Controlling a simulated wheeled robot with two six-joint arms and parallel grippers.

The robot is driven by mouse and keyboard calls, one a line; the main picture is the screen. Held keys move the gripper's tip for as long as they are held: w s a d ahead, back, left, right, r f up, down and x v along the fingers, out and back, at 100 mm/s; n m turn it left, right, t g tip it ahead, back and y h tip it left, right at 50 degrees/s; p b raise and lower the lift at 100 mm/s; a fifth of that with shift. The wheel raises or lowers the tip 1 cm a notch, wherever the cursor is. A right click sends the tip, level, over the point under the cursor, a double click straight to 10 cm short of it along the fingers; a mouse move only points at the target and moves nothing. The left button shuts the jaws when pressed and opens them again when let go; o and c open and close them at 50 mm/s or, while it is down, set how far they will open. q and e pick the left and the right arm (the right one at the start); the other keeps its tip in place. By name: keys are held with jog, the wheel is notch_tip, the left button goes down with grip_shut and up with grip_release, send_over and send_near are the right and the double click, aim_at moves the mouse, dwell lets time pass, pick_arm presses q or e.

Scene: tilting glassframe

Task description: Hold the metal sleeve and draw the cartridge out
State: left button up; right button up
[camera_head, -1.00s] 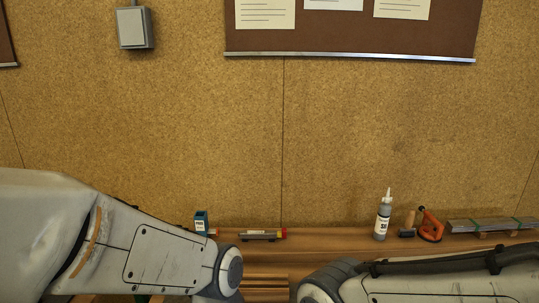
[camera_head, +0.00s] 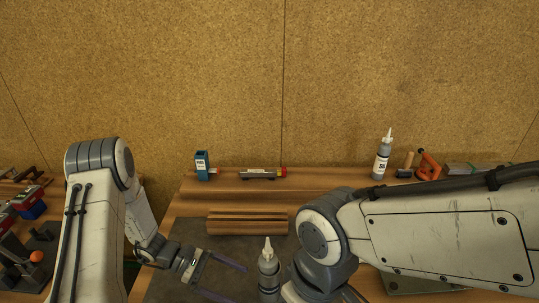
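A grey cylinder with a pale pointed nozzle (camera_head: 268,263) stands upright at the bottom centre; it looks like the cartridge, with its lower part cut off by the frame edge. I cannot make out the metal sleeve apart from it. My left gripper (camera_head: 238,284) is to its left, with its two long purple fingers spread apart, pointing right toward the cylinder. Nothing shows between the fingers. My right arm comes in from the right and its wrist is close to the cylinder's right side; its gripper is hidden below the frame.
A wooden block (camera_head: 247,222) lies behind the cylinder on a dark mat (camera_head: 165,285). The back ledge holds a blue box (camera_head: 202,166), a small level-like tool (camera_head: 258,174), a nozzle bottle (camera_head: 381,163) and an orange tool (camera_head: 428,167). Another cluttered surface (camera_head: 42,245) is at left.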

aim_at(265, 287)
pick_arm(q)
jog(key=w+f+n+t, duration=0.1)
jog(key=w+a+f+n+t+h, duration=0.1)
jog(key=shift+f+n, duration=0.3)
jog(key=shift+n, duration=0.1)
jog(key=shift+f+h, duration=0.1)
jog(key=shift+h, duration=0.2)
jog(key=shift+b+x, duration=1.05)
jog(key=shift+x, duration=3.85)
pick_arm(e)
jog(key=shift+f, duration=1.05)
pick_arm(q)
jog(key=c, duration=0.8)
pick_arm(e)
jog(key=shift+o, duration=0.3)
